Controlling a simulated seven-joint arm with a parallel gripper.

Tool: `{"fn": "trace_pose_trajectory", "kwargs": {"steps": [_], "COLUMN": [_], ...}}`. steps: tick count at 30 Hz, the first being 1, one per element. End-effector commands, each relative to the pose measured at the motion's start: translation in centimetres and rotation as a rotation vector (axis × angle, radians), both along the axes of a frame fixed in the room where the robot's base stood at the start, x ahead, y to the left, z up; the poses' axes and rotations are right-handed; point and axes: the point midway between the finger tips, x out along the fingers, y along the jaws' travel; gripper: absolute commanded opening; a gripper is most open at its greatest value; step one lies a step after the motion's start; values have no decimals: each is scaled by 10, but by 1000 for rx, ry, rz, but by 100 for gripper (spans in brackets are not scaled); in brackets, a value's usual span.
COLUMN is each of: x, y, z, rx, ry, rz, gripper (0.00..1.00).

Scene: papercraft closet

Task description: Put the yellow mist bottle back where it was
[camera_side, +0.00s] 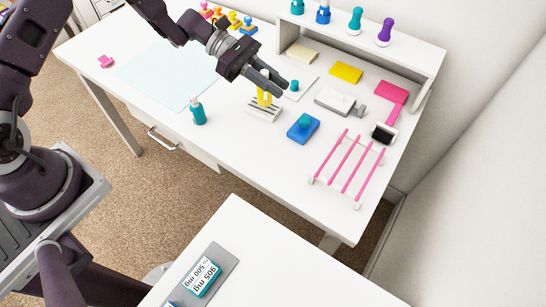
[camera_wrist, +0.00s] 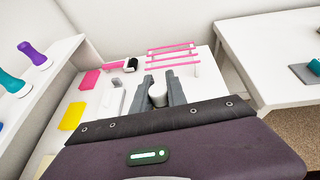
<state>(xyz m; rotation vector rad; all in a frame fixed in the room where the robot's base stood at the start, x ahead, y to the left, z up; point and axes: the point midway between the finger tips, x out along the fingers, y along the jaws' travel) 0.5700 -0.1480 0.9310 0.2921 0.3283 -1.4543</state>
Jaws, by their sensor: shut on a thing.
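My gripper (camera_side: 282,88) is over the middle of the white desk, with its fingers shut on the yellow mist bottle (camera_side: 264,98). The bottle's yellow body shows below the fingers in the side view, right over a white slotted rack (camera_side: 262,114). I cannot tell whether the bottle touches the rack. In the wrist view a pale round cylinder, likely the bottle's top (camera_wrist: 157,93), is between the two fingers of my gripper (camera_wrist: 158,78). The fingers hide part of the bottle in the side view.
A teal bottle (camera_side: 198,112) stands left of the rack. A raised shelf (camera_side: 365,40) with stampers runs along the back. The desk's front strip is clear.

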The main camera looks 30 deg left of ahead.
Motion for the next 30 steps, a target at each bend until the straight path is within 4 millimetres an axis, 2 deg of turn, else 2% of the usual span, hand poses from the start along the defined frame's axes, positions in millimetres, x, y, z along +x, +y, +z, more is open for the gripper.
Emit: {"fn": "trace_pose_trajectory", "kwargs": {"steps": [1, 3, 6, 9, 11, 15, 25, 30], "x": [-19, -45, -73, -88, -92, -93, -92, -92], "y": [-23, -47, -69, -80, -82, -83, -83, -82], "z": [2, 3, 5, 5, -3, -37, -89, -94], "rx": [-3, -7, -12, -16, -17, -19, -18, -17], "ry": [0, -1, -4, -3, -2, -2, -4, -6], "rz": [-77, -171, -268, -319, -332, -335, -333, -333], "gripper": [0, 0, 0, 0, 0, 0, 0, 0]}}
